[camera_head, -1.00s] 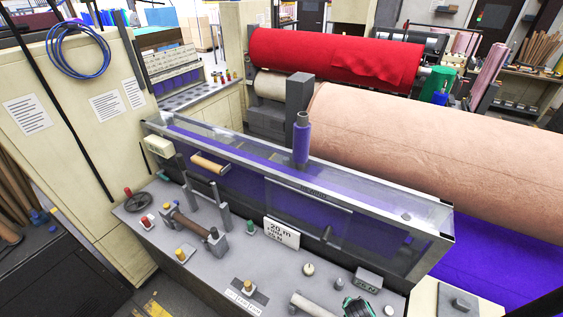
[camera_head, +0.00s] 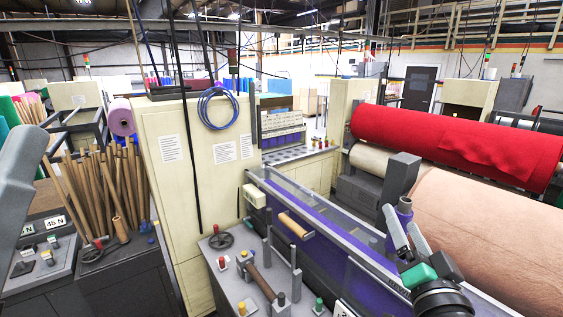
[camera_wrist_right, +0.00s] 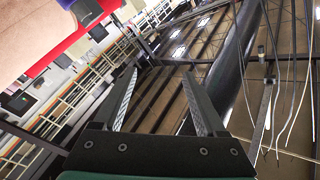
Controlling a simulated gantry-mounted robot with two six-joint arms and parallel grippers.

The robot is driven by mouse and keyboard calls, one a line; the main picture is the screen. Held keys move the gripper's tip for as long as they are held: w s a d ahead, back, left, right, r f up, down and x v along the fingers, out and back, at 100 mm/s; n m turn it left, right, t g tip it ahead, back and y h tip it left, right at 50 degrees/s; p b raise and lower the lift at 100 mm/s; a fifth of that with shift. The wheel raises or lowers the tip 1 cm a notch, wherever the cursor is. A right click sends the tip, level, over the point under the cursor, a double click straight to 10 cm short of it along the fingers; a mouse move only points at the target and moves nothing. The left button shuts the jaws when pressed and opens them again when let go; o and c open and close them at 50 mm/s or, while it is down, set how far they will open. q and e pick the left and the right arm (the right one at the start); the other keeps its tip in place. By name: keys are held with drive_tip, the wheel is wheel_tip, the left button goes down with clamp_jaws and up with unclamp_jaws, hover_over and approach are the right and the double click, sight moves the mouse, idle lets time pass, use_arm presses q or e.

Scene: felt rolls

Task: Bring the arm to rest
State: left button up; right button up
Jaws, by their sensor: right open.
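My right gripper (camera_head: 402,222) is at the lower right of the head view, raised in front of the peach felt roll. Its two grey fingers point up and stand apart. In the right wrist view the open jaws (camera_wrist_right: 157,90) have nothing between them, and beyond them are the ceiling and hanging cables. A grey arm link of mine crosses the left edge of the head view. My left gripper is not in view.
A long clear-covered trough (camera_head: 340,235) runs beside the control bench. A red roll (camera_head: 440,140) and a peach roll (camera_head: 490,230) fill the right. A cream cabinet (camera_head: 175,190) with a blue cable coil (camera_head: 217,108) stands left of centre. Cardboard tubes (camera_head: 105,185) lean farther left.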

drive_tip(key=s+a+r+n+t+y, duration=0.2)
drive_tip(key=s+r+n+t, duration=0.2)
drive_tip(key=s+r, duration=0.6)
drive_tip(key=s+a+r+n+t+y, duration=0.2)
drive_tip(key=s+r+n+t, duration=0.2)
drive_tip(key=s+r, duration=0.6)
drive_tip(key=shift+a+r+n, duration=0.25)
drive_tip(key=shift+r+n, duration=0.1)
drive_tip(key=shift+n, duration=0.45)
idle(1.9)
